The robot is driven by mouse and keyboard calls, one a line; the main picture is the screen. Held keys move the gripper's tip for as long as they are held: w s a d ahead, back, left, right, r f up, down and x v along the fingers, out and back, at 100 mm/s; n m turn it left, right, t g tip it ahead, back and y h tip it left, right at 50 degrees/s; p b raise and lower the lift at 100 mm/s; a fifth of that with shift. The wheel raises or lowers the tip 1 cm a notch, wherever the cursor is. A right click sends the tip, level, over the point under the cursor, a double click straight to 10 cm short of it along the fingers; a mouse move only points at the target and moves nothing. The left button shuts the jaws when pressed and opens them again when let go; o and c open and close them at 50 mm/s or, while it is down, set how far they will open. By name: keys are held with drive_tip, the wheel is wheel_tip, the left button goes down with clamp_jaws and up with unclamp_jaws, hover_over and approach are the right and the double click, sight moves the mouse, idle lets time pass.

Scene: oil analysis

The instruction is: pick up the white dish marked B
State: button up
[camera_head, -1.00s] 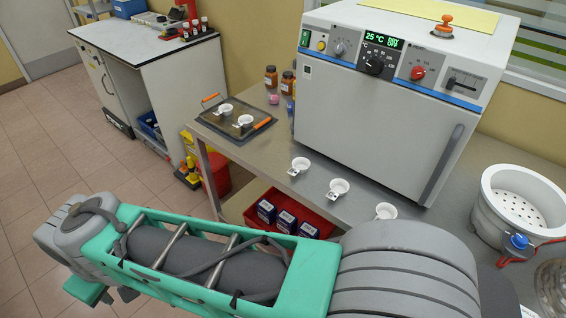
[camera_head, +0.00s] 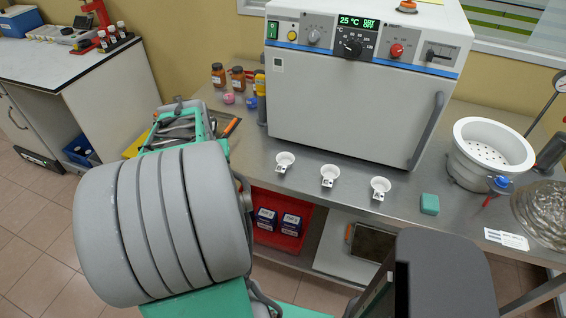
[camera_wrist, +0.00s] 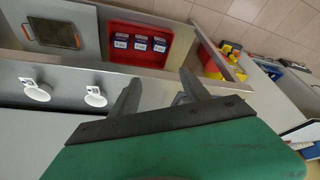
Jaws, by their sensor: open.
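Three small white dishes with tab handles stand in a row on the steel bench (camera_head: 455,215) in front of the oven: a left one (camera_head: 285,160), a middle one (camera_head: 329,174) and a right one (camera_head: 381,187). Their marks are too small to read. Two white dishes also show in the wrist view, at the far left (camera_wrist: 37,91) and nearer my fingers (camera_wrist: 96,98). My gripper (camera_wrist: 161,78) is open and empty, to the right of these dishes in the wrist view. In the head view my arm hides most of the orange-handled tray (camera_head: 231,127).
The oven (camera_head: 350,110) stands behind the dishes. A white perforated pot (camera_head: 465,165) and a teal block (camera_head: 429,204) are to their right. Brown bottles (camera_head: 218,75) stand at the back left. A red bin (camera_head: 281,236) with blue boxes sits below the bench.

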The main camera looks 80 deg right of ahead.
sight(280, 171)
drive_tip(key=s+d+f+m+g, duration=0.1)
drive_tip(key=s+d+m, duration=0.2)
drive_tip(key=s+d, duration=0.3)
drive_tip(key=s+d+f+m+g, duration=0.15)
drive_tip(key=s+d, duration=0.25)
drive_tip(key=s, duration=0.4)
drive_tip(key=shift+m+t, duration=0.25)
drive_tip(key=shift+t, duration=0.1)
drive_tip(key=x, duration=0.2)
drive_tip(key=p+x, duration=0.1)
drive_tip(key=x, duration=0.2)
drive_tip(key=s+x, duration=0.1)
drive_tip(key=x, duration=0.2)
drive_tip(key=shift+d+r, duration=0.1)
drive_tip(key=shift+d, duration=0.1)
drive_tip(key=shift+w+h, duration=0.1)
drive_tip(key=shift+h, duration=0.2)
clamp_jaws()
